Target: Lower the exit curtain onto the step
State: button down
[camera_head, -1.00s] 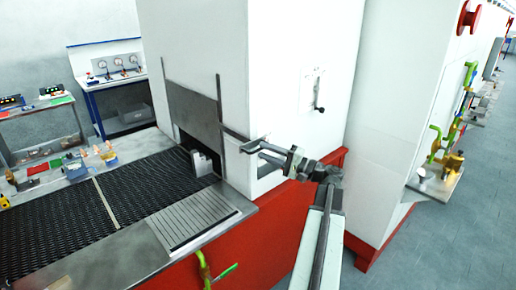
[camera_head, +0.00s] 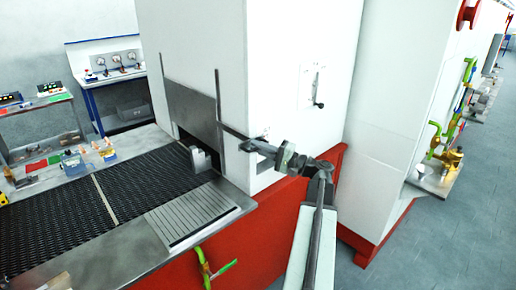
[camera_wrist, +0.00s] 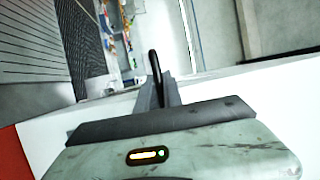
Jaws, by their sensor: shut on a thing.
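The exit curtain (camera_head: 192,112) is a grey metal plate hanging between two upright guides over the oven mouth. Its lower edge is above the belt, with a dark opening below. A pale grey stepped block (camera_head: 201,160), apparently the step, stands on the belt in that opening. I cannot tell whether the curtain touches it. A dark bar (camera_head: 232,133) runs from the curtain's right side toward my gripper (camera_head: 262,147). In the wrist view my gripper (camera_wrist: 158,92) is shut on a black rounded handle (camera_wrist: 154,62); the grip itself is partly hidden by the jaws.
The dark mesh belt (camera_head: 60,218) runs out to the left, with a ribbed metal plate (camera_head: 190,216) at its near edge. The white oven wall (camera_head: 290,60) is close beside my arm. A small lever (camera_head: 318,104) sits on it. Open floor (camera_head: 440,230) lies right.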

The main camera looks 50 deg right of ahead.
notch_tip(320, 180, down, 9)
jog(key=b, duration=0.7)
jog(key=shift+r, duration=0.15)
jog(key=c, duration=1.8)
grip_release()
jog(key=shift+s+a+r, duration=0.1)
jog(key=shift+a, duration=0.05)
jog(key=shift+c, duration=0.2)
jog(key=shift+r, duration=0.2)
jog(key=shift+c, duration=0.5)
jog(key=o, duration=0.4)
jog(key=shift+o, duration=0.2)
jog(key=shift+d, duration=0.2)
